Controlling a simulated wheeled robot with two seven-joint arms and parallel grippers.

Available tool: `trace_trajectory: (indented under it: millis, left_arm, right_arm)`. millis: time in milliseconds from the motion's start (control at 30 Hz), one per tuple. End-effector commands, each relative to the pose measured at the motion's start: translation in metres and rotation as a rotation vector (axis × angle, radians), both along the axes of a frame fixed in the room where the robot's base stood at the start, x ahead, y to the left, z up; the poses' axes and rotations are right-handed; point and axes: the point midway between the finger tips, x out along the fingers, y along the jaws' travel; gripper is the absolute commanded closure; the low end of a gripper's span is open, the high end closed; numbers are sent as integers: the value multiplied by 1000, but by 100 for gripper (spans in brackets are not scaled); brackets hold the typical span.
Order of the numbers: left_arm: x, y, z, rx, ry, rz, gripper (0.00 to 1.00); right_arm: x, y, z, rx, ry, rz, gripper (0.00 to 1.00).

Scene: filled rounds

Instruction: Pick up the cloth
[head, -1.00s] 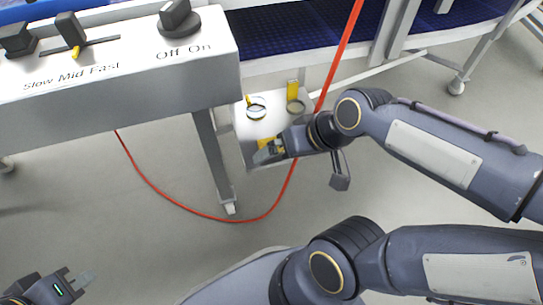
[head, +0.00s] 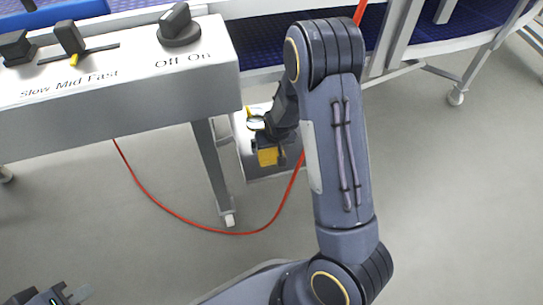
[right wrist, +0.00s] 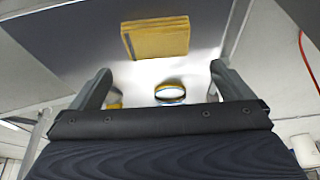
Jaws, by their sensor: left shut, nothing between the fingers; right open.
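The yellow, flat, square cloth (head: 268,157) lies at the near end of a pale tray (head: 247,162) in the head view. In the right wrist view the cloth (right wrist: 155,38) is whole and lies beyond my fingertips, apart from them. My right gripper (right wrist: 162,72) is open, with nothing between its fingers. My left gripper (head: 80,294) is shut and empty at the bottom left, far from the cloth.
A round object with a yellow edge (right wrist: 170,93) lies in the tray. A control panel (head: 120,70) with knobs stands at the left, beside a blue conveyor belt (head: 400,35). A red cable (head: 200,218) loops over the floor. The floor at the right is clear.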

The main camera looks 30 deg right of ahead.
Motion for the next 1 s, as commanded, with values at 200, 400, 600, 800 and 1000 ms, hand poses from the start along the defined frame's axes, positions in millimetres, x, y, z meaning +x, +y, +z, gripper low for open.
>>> trace_trajectory:
  millis: [200,400,600,800,1000]
  left_arm:
    - [0,0,-13,0,0,0,100]
    - [0,0,-27,0,0,0,100]
    - [0,0,-46,0,0,0,100]
    - [0,0,-45,0,0,0,100]
    - [0,0,-45,0,0,0,100]
  right_arm:
    - [8,-3,-27,-6,3,2,0]
    - [11,-6,-46,-4,2,1,0]
    - [18,-10,-75,-5,2,3,0]
    - [21,-11,-76,-5,2,2,0]
    - [21,-10,-76,-5,2,2,16]
